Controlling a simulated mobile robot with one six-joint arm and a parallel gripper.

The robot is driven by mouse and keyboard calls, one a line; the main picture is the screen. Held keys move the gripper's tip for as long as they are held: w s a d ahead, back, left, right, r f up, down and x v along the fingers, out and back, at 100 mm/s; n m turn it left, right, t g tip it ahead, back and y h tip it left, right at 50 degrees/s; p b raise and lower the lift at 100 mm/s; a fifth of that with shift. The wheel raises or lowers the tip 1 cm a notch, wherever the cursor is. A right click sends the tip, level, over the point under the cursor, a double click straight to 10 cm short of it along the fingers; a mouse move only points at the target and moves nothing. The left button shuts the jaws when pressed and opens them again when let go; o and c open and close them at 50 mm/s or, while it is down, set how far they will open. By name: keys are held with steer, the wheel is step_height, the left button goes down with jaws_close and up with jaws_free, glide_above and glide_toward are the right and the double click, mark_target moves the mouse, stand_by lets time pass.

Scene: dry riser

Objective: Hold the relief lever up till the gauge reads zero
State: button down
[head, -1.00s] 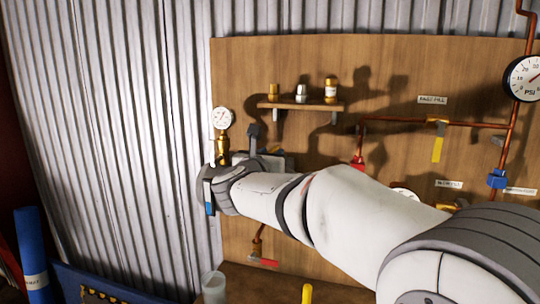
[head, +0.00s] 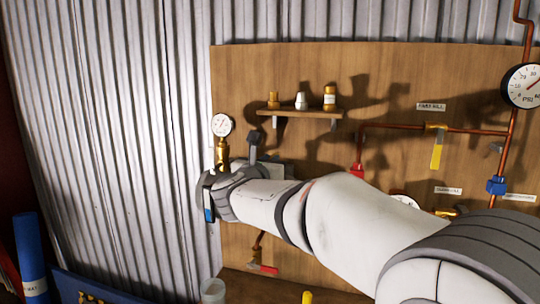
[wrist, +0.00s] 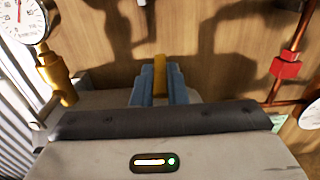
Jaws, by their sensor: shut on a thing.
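In the wrist view, my gripper (wrist: 160,88) has its blue-grey fingers shut on an upright yellow piece, the relief lever (wrist: 160,68). Only its upper part shows between the fingers; the rest is hidden. In the head view, my own wrist and arm hide the lever and the fingertips. A small round white gauge (head: 221,125) stands on a brass fitting (head: 222,153) just left of my wrist. The gauge also shows at the upper left of the wrist view (wrist: 22,20), partly cut off. Its reading is too small to tell.
A wooden board (head: 290,70) carries a shelf (head: 300,111) with several small fittings. Copper pipes, a yellow valve handle (head: 437,152), a blue valve (head: 496,185) and a larger PSI gauge (head: 524,86) are at right. A blue roll (head: 30,255) stands at lower left.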

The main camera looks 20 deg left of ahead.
steer(key=shift+w+r+g+p, duration=0.1)
steer(key=shift+r+g+p, duration=0.9)
steer(key=shift+p, duration=2.55)
steer(key=shift+w+r+g+p, duration=0.2)
steer(key=shift+g+p, duration=0.4)
steer(key=shift+p, duration=1.7)
steer(key=shift+r+g+p, duration=0.35)
steer(key=shift+g+p, duration=0.15)
steer(key=shift+p, duration=0.15)
steer(key=shift+w+r+g, duration=0.15)
steer(key=shift+w+g, duration=0.05)
steer(key=shift+g, duration=0.4)
stand_by(0.9)
